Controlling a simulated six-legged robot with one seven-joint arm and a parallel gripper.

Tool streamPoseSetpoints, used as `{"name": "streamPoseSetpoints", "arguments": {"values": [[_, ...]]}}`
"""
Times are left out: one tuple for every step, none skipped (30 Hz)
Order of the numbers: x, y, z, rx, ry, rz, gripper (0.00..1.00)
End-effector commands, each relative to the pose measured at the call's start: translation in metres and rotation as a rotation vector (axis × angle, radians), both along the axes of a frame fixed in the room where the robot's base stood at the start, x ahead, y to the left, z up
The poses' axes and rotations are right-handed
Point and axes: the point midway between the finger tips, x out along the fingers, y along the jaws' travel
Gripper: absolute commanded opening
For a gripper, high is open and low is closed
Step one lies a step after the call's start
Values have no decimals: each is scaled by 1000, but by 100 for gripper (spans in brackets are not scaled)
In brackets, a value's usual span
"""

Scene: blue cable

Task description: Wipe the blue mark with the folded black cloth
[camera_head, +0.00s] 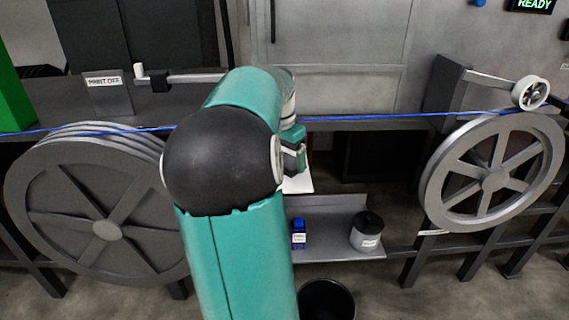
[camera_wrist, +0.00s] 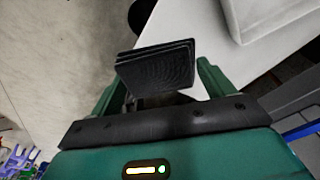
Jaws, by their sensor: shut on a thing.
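My gripper (camera_wrist: 162,85) is shut on the folded black cloth (camera_wrist: 155,68), which shows as a stack of dark layers between the two green fingers in the wrist view. In the head view my gripper (camera_head: 297,156) is partly hidden behind my own arm, above a white surface (camera_head: 298,184); the cloth cannot be made out there. The wrist view shows a white surface (camera_wrist: 190,30) beyond the cloth; whether the cloth touches it I cannot tell. I cannot make out the blue mark in either view.
A blue cable (camera_head: 385,116) runs across between a large reel (camera_head: 107,230) at left and a spoked wheel (camera_head: 494,178) at right. A grey shelf (camera_head: 330,215) holds a blue bottle (camera_head: 298,233) and a dark-lidded jar (camera_head: 367,231). A black bin (camera_head: 327,300) stands below.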

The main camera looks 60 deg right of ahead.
Motion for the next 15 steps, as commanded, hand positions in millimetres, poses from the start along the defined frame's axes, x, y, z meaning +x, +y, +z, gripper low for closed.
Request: {"name": "streamPoseSetpoints", "arguments": {"values": [[-1,1,6,-1,-1,1,56],[-2,1,8,-1,-1,1,56],[-3,1,12,-3,-2,2,56],[-4,2,15,-3,-3,3,56],[-5,2,17,-2,-2,3,56],[-5,3,20,-2,-2,3,56],[-6,3,21,-2,-2,4,56],[-7,3,22,-2,-2,4,56],[-7,4,24,-2,-2,5,56],[-8,4,24,-2,-2,5,56],[-8,4,25,0,-1,5,56],[-8,4,25,0,-1,5,56],[-8,4,25,0,-1,5,56],[-8,4,25,0,-1,6,56],[-9,4,25,0,-1,6,56]]}}
